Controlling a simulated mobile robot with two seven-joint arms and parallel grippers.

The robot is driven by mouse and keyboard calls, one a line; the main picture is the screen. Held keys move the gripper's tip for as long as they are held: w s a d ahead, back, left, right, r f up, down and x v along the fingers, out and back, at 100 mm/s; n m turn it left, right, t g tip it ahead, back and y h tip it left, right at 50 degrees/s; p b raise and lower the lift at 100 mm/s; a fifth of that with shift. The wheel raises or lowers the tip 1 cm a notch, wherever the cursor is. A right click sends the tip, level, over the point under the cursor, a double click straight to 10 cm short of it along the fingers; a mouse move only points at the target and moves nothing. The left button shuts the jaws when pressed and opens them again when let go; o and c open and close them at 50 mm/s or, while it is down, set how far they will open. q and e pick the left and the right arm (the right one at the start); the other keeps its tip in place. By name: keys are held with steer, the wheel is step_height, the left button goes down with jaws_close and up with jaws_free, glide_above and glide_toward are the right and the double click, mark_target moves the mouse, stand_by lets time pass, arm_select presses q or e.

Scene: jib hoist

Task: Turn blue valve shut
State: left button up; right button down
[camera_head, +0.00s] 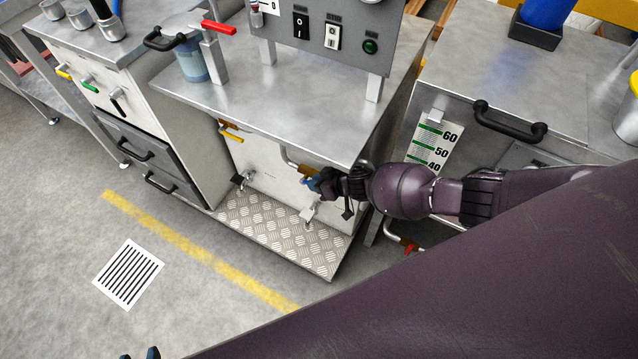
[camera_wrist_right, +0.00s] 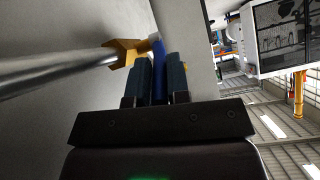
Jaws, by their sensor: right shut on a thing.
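The blue valve (camera_head: 312,184) sits on a pipe at the front of the steel bench, under its top. My right gripper (camera_head: 323,184) reaches in from the right and is shut on the valve's blue handle. In the right wrist view the blue handle (camera_wrist_right: 158,68) stands between the two fingers (camera_wrist_right: 159,82), beside a brass fitting (camera_wrist_right: 124,50) on a metal pipe. The fingers hide part of the handle. Only the tips of my left gripper (camera_head: 139,355) show at the bottom edge of the head view, apart and empty.
A yellow-handled valve (camera_head: 231,132) is left of the blue one. Spouts (camera_head: 309,214) stand over a checkered plate (camera_head: 278,232) below. The bench top (camera_head: 290,105) overhangs the valve. A red-handled valve (camera_head: 410,248) is low at right.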

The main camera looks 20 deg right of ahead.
arm_select(q)
steer(key=shift+s, duration=0.1)
steer(key=shift+s+f, duration=0.3)
steer(key=shift+s, duration=0.05)
arm_select(e)
steer(key=c, duration=1.4)
jaws_free()
steer(key=o, duration=0.3)
steer(key=shift+r, duration=0.15)
steer(key=shift+s+d+r, duration=0.15)
steer(key=shift+d+r, duration=0.05)
steer(key=shift+r, duration=0.05)
arm_select(q)
steer(key=r+p, duration=0.4)
steer(key=shift+a+p, duration=0.2)
steer(key=shift+p, duration=0.15)
arm_select(e)
steer(key=v, duration=1)
